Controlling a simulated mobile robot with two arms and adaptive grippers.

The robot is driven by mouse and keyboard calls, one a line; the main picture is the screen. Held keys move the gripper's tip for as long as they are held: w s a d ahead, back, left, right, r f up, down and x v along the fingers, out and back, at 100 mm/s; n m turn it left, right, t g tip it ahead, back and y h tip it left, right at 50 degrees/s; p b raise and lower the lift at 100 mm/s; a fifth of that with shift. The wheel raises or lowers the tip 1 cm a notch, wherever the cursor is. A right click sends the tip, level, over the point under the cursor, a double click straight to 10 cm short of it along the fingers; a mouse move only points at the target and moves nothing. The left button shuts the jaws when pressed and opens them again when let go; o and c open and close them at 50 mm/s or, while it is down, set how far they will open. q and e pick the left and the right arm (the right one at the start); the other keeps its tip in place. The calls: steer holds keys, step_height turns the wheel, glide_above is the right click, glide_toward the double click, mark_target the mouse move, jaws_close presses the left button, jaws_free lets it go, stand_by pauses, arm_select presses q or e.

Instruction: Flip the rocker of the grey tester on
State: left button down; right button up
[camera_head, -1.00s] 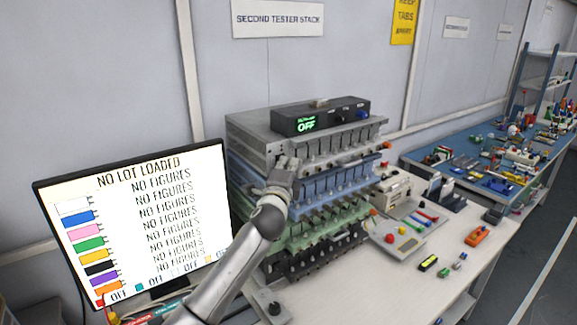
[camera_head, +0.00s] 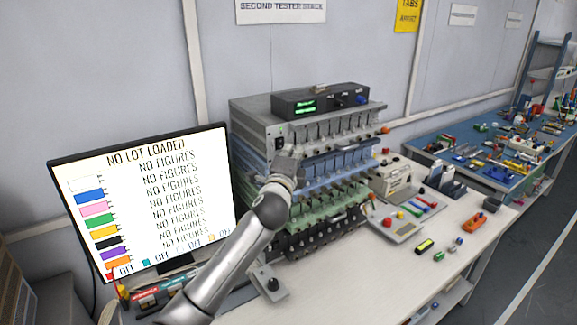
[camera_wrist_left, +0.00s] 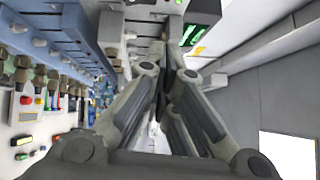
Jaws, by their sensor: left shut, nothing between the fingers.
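The grey tester (camera_head: 256,122) is the top unit of the stack, above a blue and a green one. A small dark rocker (camera_head: 280,142) shows at the left end of its front. My left gripper (camera_head: 293,152) is just below and right of the rocker, close to the front; I cannot tell whether it touches. In the left wrist view the gripper's fingers (camera_wrist_left: 170,62) are together and empty, pointing at the grey tester (camera_wrist_left: 112,36). The rocker's position is too small to read. My right gripper is not in view.
A black box with a green display (camera_head: 306,106) sits on the grey tester. A monitor (camera_head: 145,205) reading "NO LOT LOADED" stands at left. A grey tray (camera_head: 398,226) and small coloured parts lie on the bench (camera_head: 385,270) at right. Clamps line the testers' fronts.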

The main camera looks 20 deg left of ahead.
arm_select(q)
steer(key=s+b, duration=0.2)
steer(key=s, duration=0.5)
steer(key=shift+s+d+r, duration=0.2)
steer(key=shift+d+r, duration=0.15)
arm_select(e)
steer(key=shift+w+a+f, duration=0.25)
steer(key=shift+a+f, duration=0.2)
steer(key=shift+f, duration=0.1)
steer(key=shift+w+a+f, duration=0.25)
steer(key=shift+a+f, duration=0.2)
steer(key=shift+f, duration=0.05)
arm_select(q)
steer(key=shift+f, duration=0.1)
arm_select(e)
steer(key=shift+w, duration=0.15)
